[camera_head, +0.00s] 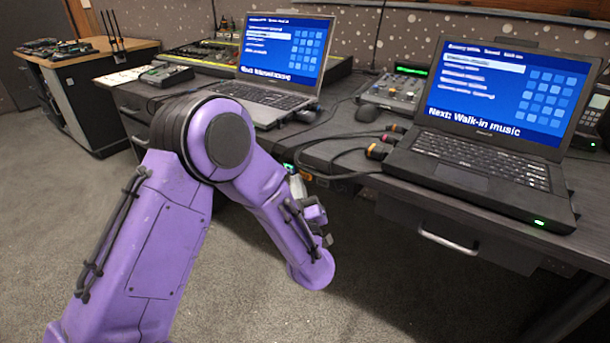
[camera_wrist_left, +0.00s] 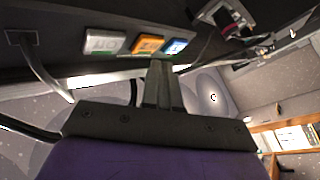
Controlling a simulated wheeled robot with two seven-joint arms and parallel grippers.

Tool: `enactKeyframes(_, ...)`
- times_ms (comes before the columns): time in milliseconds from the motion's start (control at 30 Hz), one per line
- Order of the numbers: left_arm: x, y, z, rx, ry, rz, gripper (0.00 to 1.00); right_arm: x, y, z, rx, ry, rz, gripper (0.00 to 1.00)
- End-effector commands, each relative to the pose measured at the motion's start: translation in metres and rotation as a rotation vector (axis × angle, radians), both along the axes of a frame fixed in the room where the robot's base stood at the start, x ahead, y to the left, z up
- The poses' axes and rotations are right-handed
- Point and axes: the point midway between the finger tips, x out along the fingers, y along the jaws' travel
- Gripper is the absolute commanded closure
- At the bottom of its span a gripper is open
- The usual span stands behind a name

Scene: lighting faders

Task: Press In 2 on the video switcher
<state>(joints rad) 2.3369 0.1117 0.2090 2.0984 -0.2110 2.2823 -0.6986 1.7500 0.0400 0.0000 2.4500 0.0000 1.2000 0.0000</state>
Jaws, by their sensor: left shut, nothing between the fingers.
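In the left wrist view a dark panel carries a row of three square buttons: a whitish one (camera_wrist_left: 104,41), an orange one (camera_wrist_left: 147,44) and a blue one (camera_wrist_left: 176,46). Their labels are too small to read, so I cannot tell which is In 2. My left gripper (camera_wrist_left: 160,66) is shut and empty, its fingertips close to the orange and blue buttons; I cannot tell whether they touch. In the head view my left gripper (camera_head: 295,182) is mostly hidden beside my forearm, at the desk's front edge. My right gripper is in neither view.
Two open laptops, left (camera_head: 272,75) and right (camera_head: 480,125), stand on the dark desk. A small console (camera_head: 392,92) and a mouse (camera_head: 367,113) sit between them. Cables (camera_head: 345,150) hang near the desk edge. A drawer handle (camera_head: 447,240) is at the right front.

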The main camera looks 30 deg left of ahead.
Motion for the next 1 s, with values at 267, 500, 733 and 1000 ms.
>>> enactKeyframes(267, 0.006, 0.0, 0.0, 0.0, -0.001, 0.0, 1.0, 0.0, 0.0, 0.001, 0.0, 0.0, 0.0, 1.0)
enactKeyframes(500, 0.008, 0.0, 0.0, 0.0, 0.0, 0.0, 1.0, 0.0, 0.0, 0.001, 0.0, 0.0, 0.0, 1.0)
enactKeyframes(733, 0.009, -0.001, 0.0, 0.0, 0.0, 0.0, 1.0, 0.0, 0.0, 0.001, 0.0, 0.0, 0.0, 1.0)
enactKeyframes(1000, 0.012, -0.001, 0.0, 0.0, 0.0, 0.0, 1.0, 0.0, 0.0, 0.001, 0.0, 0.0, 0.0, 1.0)
